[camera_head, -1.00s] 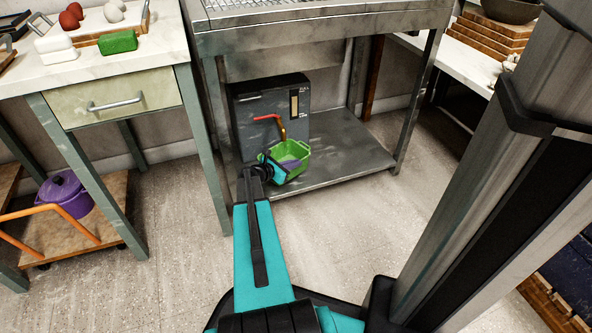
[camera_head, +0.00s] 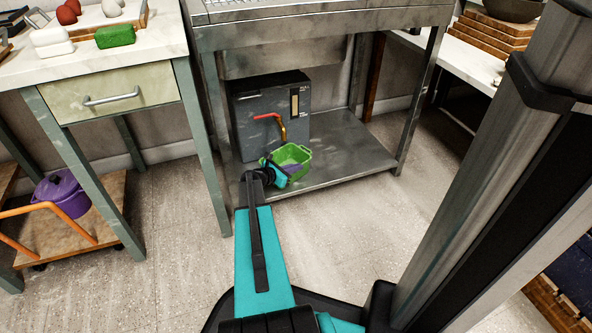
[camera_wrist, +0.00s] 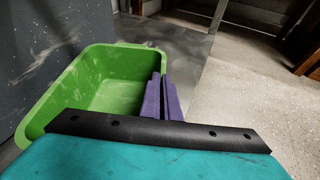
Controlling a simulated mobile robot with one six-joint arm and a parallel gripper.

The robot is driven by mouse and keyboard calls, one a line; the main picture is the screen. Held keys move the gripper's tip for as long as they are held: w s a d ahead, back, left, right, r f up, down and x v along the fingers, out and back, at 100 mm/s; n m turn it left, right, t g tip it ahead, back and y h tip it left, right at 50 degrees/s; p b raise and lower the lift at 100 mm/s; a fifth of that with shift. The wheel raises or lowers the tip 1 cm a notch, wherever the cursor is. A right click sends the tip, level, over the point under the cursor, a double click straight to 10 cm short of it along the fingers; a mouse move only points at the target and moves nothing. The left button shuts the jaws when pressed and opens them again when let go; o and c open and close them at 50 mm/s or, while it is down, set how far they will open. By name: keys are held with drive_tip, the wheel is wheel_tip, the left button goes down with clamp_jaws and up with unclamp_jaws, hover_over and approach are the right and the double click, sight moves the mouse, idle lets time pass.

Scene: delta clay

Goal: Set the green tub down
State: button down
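The green tub (camera_head: 296,152) is at the lower steel shelf, in front of the dark grey box, with its open top facing up. It fills the left of the wrist view (camera_wrist: 62,88) and looks empty in the part that shows. My gripper (camera_head: 293,168) is at its near right side. In the wrist view its purple fingers (camera_wrist: 164,98) are close together with the tub's right wall between them. The fingertips' lower ends and the tub's base are hidden, so I cannot tell whether the base touches the shelf.
The lower shelf (camera_head: 345,150) is bare to the right. Steel table legs (camera_head: 410,115) flank it. A marble counter (camera_head: 75,62) stands left.

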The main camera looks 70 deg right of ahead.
drive_tip(key=shift+f, duration=0.15)
drive_tip(key=c, duration=2)
unclamp_jaws()
drive_tip(key=shift+r, duration=0.25)
drive_tip(key=shift+w+a+r, duration=0.15)
drive_tip(key=shift+a, duration=0.2)
drive_tip(key=shift+p+v, duration=1.55)
drive_tip(key=shift+v, duration=1.8)
wheel_tip(320, 180, up, 9)
drive_tip(key=p, duration=0.9)
